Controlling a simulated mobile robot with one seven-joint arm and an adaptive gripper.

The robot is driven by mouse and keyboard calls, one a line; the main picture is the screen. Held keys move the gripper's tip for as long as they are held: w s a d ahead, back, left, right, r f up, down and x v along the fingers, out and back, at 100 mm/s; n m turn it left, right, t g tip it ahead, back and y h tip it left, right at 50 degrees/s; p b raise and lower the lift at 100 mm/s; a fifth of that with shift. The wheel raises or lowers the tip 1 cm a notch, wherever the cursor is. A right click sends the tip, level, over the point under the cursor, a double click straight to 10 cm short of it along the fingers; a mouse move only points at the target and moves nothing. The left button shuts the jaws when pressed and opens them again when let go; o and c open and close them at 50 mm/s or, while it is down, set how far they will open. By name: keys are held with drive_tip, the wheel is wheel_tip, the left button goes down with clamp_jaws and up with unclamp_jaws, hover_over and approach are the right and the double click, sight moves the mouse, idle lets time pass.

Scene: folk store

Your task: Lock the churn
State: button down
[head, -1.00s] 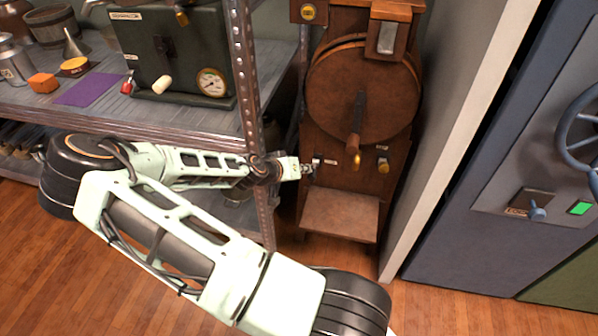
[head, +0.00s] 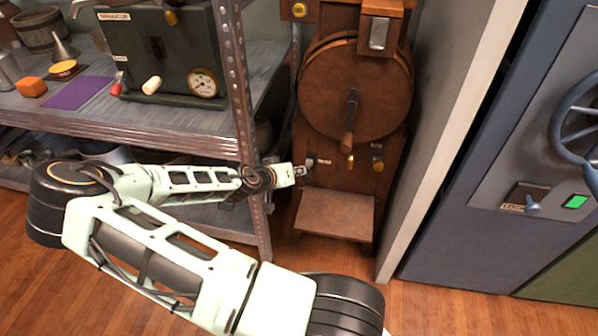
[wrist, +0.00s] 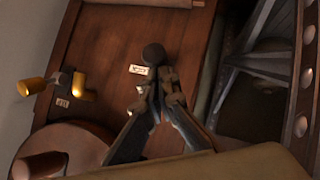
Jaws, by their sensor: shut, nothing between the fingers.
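The churn (head: 330,150) is a brown wooden machine right of the shelf, with a round drum (head: 340,95) and a crank handle (head: 348,135) pointing down. Its lower front panel carries a small dark knob or lever (head: 310,160) at the left, with a white label beside it, and brass knobs to the right. My gripper (head: 301,170) is shut and empty at that dark knob. In the wrist view, the gripper's fingertips (wrist: 163,80) are just below the dark round knob (wrist: 154,53), beside its label (wrist: 138,70). I cannot tell if they touch.
The metal shelf post (head: 245,130) stands close left of the churn, with my forearm passing in front of it. A wooden step (head: 335,215) juts out below the panel. A pale wall edge (head: 440,150) and a blue safe-like door (head: 480,200) are at the right.

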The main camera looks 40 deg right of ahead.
drive_tip(key=shift+f, duration=0.15)
drive_tip(key=shift+s+a+f+b, duration=0.15)
drive_tip(key=shift+f+b, duration=0.55)
drive_tip(key=shift+f, duration=0.1)
drive_tip(key=shift+s+a+f+b, duration=0.1)
drive_tip(key=shift+a+f+b, duration=0.05)
drive_tip(key=shift+f+b, duration=0.6)
drive_tip(key=shift+f, duration=0.1)
drive_tip(key=shift+a, duration=0.15)
